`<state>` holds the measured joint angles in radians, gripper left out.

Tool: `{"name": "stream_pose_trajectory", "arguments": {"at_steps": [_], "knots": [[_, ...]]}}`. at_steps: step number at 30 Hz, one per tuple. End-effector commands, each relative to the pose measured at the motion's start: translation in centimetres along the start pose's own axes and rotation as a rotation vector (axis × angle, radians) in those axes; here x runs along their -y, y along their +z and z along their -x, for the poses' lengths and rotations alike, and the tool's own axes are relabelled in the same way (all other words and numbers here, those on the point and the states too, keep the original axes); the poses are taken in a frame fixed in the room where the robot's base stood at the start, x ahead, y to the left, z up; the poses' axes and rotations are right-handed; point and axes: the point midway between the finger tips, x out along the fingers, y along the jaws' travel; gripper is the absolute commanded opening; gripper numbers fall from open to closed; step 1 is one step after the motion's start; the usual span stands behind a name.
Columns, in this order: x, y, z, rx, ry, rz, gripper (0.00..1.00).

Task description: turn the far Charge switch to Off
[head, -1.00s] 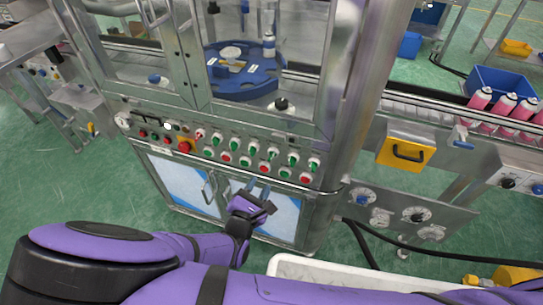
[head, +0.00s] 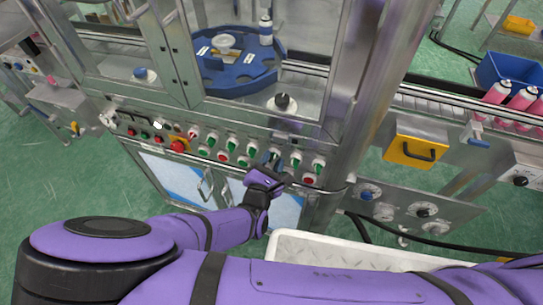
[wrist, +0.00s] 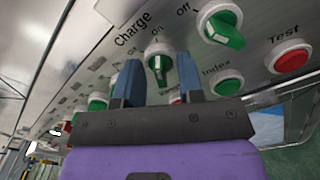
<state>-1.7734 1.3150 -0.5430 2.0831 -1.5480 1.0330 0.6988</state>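A green-handled rotary switch (wrist: 158,66) is beneath the "Charge" label in the wrist view, close to an "On" mark. Its handle points roughly up and down the picture. My gripper (wrist: 157,84) is open, with one blue-grey finger on each side of this switch. Gaps show between fingers and handle; contact is not clear. In the head view my gripper (head: 274,165) is at the upper row of the panel and partly hides a switch there. A neighbouring green switch (wrist: 220,28), with its handle slanted, has an "Off" mark beside it.
A red Test button (wrist: 290,58) and a green Index button (wrist: 228,83) are close by. More switches and buttons line the panel, including a red knob (head: 179,145) at left. A white bin (head: 345,255) is below right.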

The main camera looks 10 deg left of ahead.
Motion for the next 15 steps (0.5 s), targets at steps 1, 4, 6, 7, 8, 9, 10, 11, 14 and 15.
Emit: {"name": "stream_pose_trajectory", "arguments": {"at_steps": [1,4,6,7,8,9,10,11,14,15], "knots": [[0.0,0.0,0.0,0.0,0.0,0.0,0.35],[0.0,0.01,0.0,0.0,0.0,0.0,0.35],[-0.01,0.01,0.0,0.0,0.0,0.0,0.3],[-0.01,0.01,-0.01,0.0,0.0,0.0,0.24],[-0.01,0.01,-0.01,0.0,0.0,0.0,0.17],[-0.01,0.01,-0.01,0.0,0.0,0.0,0.08],[-0.01,0.01,-0.01,0.0,0.0,0.0,0.01],[-0.01,0.01,-0.01,0.0,0.0,0.0,0.0],[-0.01,0.01,-0.01,0.0,0.0,0.0,0.0],[-0.01,0.01,-0.01,0.0,0.0,0.001,0.0]]}}
